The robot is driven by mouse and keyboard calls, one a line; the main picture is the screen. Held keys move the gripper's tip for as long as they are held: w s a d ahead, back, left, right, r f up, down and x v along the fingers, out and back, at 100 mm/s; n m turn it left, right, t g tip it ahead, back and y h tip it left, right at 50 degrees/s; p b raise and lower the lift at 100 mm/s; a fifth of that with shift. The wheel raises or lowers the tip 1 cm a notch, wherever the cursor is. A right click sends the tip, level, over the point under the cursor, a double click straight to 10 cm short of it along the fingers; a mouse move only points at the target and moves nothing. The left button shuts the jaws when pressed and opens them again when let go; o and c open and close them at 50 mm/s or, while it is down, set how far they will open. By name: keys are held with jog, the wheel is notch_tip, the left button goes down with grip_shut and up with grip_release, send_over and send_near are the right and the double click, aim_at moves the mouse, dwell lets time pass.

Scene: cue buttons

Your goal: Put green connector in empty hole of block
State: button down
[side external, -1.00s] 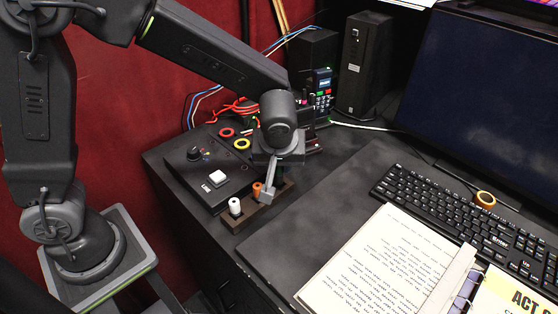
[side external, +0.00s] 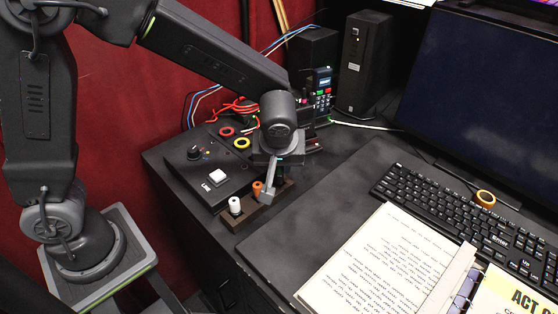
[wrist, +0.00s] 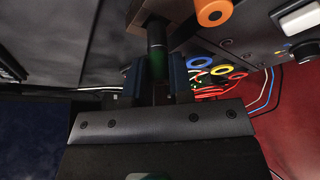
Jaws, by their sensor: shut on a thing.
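My gripper (wrist: 157,80) is shut on the green connector (wrist: 156,64), which looks dark green with a black end. The black end points at the brown block (wrist: 182,36) and overlaps its edge in the wrist view; I cannot tell whether it is in a hole. In the side view my gripper (side external: 270,193) is low at the right part of the block (side external: 265,216), and its fingers hide the green connector. A white connector (side external: 235,205) stands at the block's left end. An orange connector (side external: 257,188) stands in the middle, beside my fingers.
A black control box with a white button (side external: 215,173) and a knob (side external: 194,153) lies behind the block. Red and yellow rings (side external: 242,144) and loose wires are farther back. A keyboard (side external: 460,220) and an open binder (side external: 385,265) lie to the right.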

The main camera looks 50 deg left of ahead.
jog(key=shift+f, duration=1.15)
dwell(0.5)
jog(key=c, duration=0.8)
grip_release()
jog(key=shift+r, duration=0.15)
jog(key=shift+r, duration=3.4)
jog(key=s+a+r+m+h, duration=0.1)
jog(key=s+a+r+m, duration=0.1)
jog(key=s, duration=0.4)
jog(key=s+a+r+m+t+h, duration=0.1)
jog(key=s+a+r+m, duration=0.2)
jog(key=s+m, duration=0.1)
jog(key=s+a+r+m+t+h, duration=0.1)
jog(key=s+a+r+m, duration=0.1)
jog(key=s, duration=0.5)
jog(key=shift+s+a+r+m, duration=0.2)
jog(key=shift+r+m, duration=0.05)
jog(key=shift+r, duration=0.1)
jog(key=shift+s+a+r+m, duration=0.15)
jog(key=shift+a+r+m, duration=0.1)
jog(key=shift+r, duration=0.1)
